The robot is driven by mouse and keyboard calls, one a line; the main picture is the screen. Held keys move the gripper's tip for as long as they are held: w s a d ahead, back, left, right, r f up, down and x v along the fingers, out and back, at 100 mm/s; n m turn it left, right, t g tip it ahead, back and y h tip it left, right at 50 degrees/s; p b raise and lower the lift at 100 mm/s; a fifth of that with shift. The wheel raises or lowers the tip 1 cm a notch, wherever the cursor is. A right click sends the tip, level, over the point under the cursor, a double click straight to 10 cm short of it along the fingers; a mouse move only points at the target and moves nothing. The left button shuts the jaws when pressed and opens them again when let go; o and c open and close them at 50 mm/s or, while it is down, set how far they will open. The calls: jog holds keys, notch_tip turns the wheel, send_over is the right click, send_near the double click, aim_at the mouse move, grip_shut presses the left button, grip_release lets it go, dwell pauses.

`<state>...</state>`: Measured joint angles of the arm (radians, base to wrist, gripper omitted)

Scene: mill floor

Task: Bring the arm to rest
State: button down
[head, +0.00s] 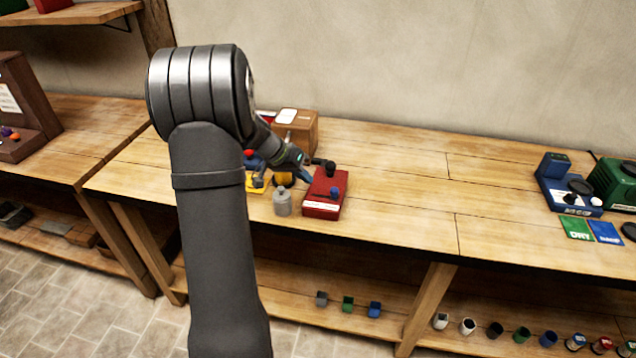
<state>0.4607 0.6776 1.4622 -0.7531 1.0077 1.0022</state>
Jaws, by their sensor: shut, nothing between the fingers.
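My arm rises in the middle left of the head view and bends down behind its own upper link toward the bench. My gripper (305,173) is shut and empty. It is small in the picture, close to the upper left corner of a red box (325,208) with dark knobs and a blue knob. I cannot tell whether it touches the box.
The wooden bench (400,185) is clear right of the red box. A grey bottle (282,202), a yellow item (258,184) and a wooden box (302,131) crowd the gripper. Blue (566,190) and green (614,184) devices stand far right. Cups line the lower shelf.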

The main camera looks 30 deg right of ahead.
jog(key=v, duration=0.8)
jog(key=shift+d+f, duration=0.1)
jog(key=x, duration=1)
jog(key=shift+s+d, duration=0.1)
jog(key=shift+s, duration=0.05)
jog(key=shift+s+d, duration=0.6)
jog(key=shift+s, duration=0.25)
jog(key=shift+s+d+f, duration=0.1)
jog(key=shift+s+d, duration=0.3)
jog(key=shift+s, duration=0.1)
